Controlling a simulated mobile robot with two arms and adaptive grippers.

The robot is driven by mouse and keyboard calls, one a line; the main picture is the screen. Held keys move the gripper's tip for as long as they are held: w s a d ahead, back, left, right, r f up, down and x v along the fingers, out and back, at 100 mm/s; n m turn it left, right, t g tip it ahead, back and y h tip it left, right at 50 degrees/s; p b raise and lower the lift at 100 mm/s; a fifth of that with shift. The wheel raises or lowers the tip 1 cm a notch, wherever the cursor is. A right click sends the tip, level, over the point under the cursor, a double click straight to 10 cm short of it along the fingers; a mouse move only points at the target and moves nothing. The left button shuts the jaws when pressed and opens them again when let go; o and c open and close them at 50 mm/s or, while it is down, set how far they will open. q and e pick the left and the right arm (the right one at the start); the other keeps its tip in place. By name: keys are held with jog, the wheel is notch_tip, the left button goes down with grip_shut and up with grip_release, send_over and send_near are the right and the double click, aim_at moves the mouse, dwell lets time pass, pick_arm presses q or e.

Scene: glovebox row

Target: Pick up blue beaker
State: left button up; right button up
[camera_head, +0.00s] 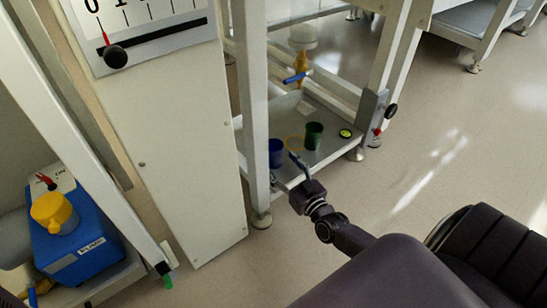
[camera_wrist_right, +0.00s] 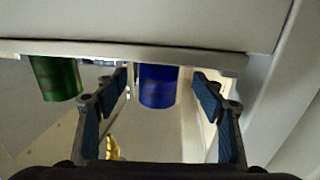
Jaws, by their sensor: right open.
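The blue beaker (camera_head: 276,153) stands upright near the left front corner of a low grey shelf in the head view. In the right wrist view the blue beaker (camera_wrist_right: 158,86) appears between my two fingers, slightly beyond their tips. My right gripper (camera_head: 285,170) is open and empty, close in front of the blue beaker. A dark green beaker (camera_head: 313,135) stands to the right of the blue one; it also shows left of my fingers in the wrist view (camera_wrist_right: 56,78). My left gripper is not in view.
The shelf's upright post (camera_head: 252,110) stands just left of the blue beaker. A blue pump box (camera_head: 75,235) is at far left. The floor at right is clear.

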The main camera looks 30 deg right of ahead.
aim_at(279, 160)
jog(key=w+b, duration=0.2)
jog(key=w, duration=0.1)
jog(key=shift+w+d+f, duration=0.15)
jog(key=shift+w, duration=0.05)
jog(key=shift+w+b, duration=0.4)
jog(key=shift+w, duration=0.05)
jog(key=shift+r, duration=0.2)
jog(key=shift+c, duration=0.4)
jog(key=c, duration=1)
